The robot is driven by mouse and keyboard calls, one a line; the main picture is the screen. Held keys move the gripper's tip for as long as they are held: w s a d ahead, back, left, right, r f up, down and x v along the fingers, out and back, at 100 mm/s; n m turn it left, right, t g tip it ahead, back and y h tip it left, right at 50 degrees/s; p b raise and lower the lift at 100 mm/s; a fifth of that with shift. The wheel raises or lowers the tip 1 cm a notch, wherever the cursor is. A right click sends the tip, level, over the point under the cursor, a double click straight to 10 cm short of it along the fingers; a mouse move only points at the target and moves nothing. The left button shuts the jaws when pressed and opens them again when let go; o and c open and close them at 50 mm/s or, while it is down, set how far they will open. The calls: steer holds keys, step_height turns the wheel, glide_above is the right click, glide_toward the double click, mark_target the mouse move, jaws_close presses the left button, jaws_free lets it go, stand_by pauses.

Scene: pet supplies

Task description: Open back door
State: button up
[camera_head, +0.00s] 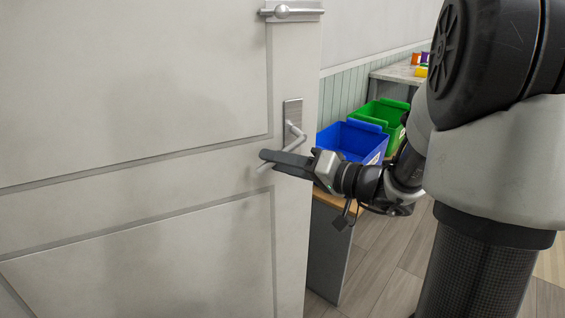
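A pale grey panelled door (130,90) fills the left and middle of the head view. Its metal lever handle (295,134) sits on a plate near the door's right edge. A second metal fitting (290,12) is mounted higher on the door. My gripper (266,158) is at the handle, with its dark fingers pointing left across the lower part of the lever. The lever's end shows just below and left of the fingers. The fingers overlap in this view, so I cannot tell whether they are shut on the lever.
Beyond the door's right edge, a blue bin (352,140) and a green bin (384,115) stand on a low cabinet (330,248). A table (398,74) with small colourful items is behind them. Wood floor (385,262) shows between the cabinet and my arm.

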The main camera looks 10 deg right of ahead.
steer(key=p+v, duration=0.1)
steer(key=v, duration=1.6)
steer(key=shift+d+f+p, duration=0.15)
steer(key=shift+d+p, duration=0.1)
steer(key=shift+p, duration=0.05)
steer(key=shift+s, duration=0.15)
steer(key=shift+c, duration=0.2)
